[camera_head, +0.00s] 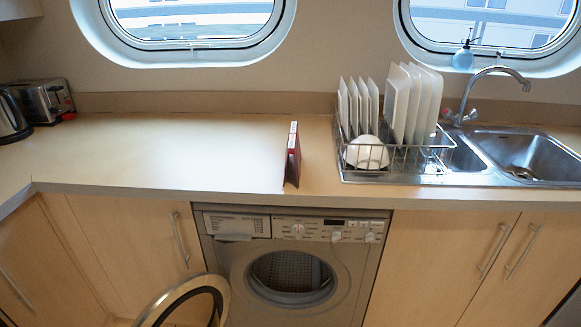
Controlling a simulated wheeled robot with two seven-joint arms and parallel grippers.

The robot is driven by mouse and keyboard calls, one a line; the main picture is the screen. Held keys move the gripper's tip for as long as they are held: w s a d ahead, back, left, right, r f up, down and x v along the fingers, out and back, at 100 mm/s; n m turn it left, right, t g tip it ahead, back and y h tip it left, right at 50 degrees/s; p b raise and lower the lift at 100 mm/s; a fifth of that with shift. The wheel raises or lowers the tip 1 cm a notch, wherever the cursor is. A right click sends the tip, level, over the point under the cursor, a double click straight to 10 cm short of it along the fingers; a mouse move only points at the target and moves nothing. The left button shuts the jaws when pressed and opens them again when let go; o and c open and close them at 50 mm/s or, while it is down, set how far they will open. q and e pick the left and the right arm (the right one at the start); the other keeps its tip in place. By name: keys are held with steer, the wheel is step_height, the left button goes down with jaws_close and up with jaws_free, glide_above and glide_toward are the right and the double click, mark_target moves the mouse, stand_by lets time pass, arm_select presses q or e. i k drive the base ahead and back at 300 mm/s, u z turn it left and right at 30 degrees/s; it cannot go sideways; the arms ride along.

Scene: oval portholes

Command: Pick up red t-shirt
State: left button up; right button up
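I see no red t-shirt that I can make out in the head view. The washing machine (350,262) stands under the counter with its round door (160,311) swung open to the left. Its drum (291,272) looks grey and perforated, and I see no cloth in the part that shows. A thin dark red upright object (292,157), like a book or a folded card, stands on the counter above the machine. Neither of my grippers is in view. The floor is mostly out of the picture.
The counter (170,150) is clear left of the red object. A dish rack (400,160) with white plates and a bowl stands beside the sink (530,155) and tap (490,80). A toaster (43,100) and kettle (10,115) are at far left. Closed cupboards flank the machine.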

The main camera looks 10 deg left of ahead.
mark_target(293, 147)
steer(key=u, duration=0.1)
steer(key=k, duration=0.65)
steer(key=z, duration=1.2)
steer(key=i, duration=1.75)
steer(key=u, duration=1.05)
